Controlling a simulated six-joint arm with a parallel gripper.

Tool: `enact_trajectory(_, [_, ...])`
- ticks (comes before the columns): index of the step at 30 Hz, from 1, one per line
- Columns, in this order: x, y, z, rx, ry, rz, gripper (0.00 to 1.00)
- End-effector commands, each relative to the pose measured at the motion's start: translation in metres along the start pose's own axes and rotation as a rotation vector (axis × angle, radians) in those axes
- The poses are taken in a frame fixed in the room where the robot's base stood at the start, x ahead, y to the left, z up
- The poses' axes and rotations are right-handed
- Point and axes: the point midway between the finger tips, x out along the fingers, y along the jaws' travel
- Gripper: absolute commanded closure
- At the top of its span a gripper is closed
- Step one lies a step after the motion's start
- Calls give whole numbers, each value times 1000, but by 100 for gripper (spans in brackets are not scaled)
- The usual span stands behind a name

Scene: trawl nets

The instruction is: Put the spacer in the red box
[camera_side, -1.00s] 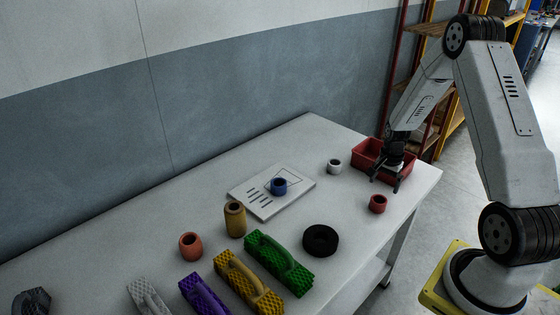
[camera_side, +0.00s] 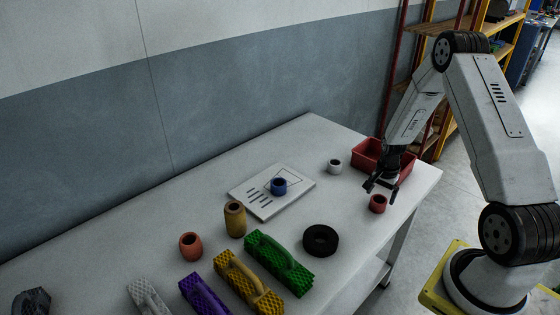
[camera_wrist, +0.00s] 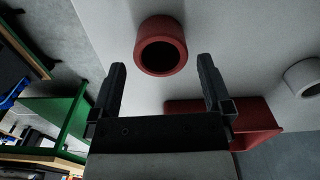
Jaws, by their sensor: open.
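A short red ring-shaped spacer (camera_side: 378,204) stands on the white table near its right end. In the wrist view the red spacer (camera_wrist: 176,30) is upright, its round hole facing me, between and just beyond my fingertips. My gripper (camera_side: 381,189) is open and empty, just above the red spacer and apart from it as far as I can tell. In the wrist view my gripper (camera_wrist: 162,66) has its fingers spread wide. The red box (camera_side: 365,158) stands behind my gripper at the table's far right corner, partly hidden by my arm. Its wall (camera_wrist: 255,115) shows behind my right finger.
A white ring (camera_side: 334,167) stands left of the box. A blue ring (camera_side: 279,186) sits on a marked white board (camera_side: 266,209). A black disc (camera_side: 320,240), tan cylinder (camera_side: 235,219), orange ring (camera_side: 190,246) and several coloured net floats or brushes, including a green one (camera_side: 279,264), lie further left.

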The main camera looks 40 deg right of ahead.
Motion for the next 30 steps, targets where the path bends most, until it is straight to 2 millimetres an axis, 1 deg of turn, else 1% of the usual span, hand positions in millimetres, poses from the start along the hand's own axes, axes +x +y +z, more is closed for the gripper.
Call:
enact_trajectory(1, [6, 0, 0, 0, -1, 1, 0])
enact_trajectory(6, [23, -1, 0, 0, 0, 0, 0])
enact_trajectory(10, [30, -1, 0, 0, 1, -1, 0])
enact_trajectory(27, [32, -1, 0, 0, 1, -1, 0])
enact_trajectory(28, [32, -1, 0, 0, 1, -1, 6])
enact_trajectory(29, [32, -1, 0, 0, 1, -1, 16])
enact_trajectory(30, [32, -1, 0, 0, 1, -1, 29])
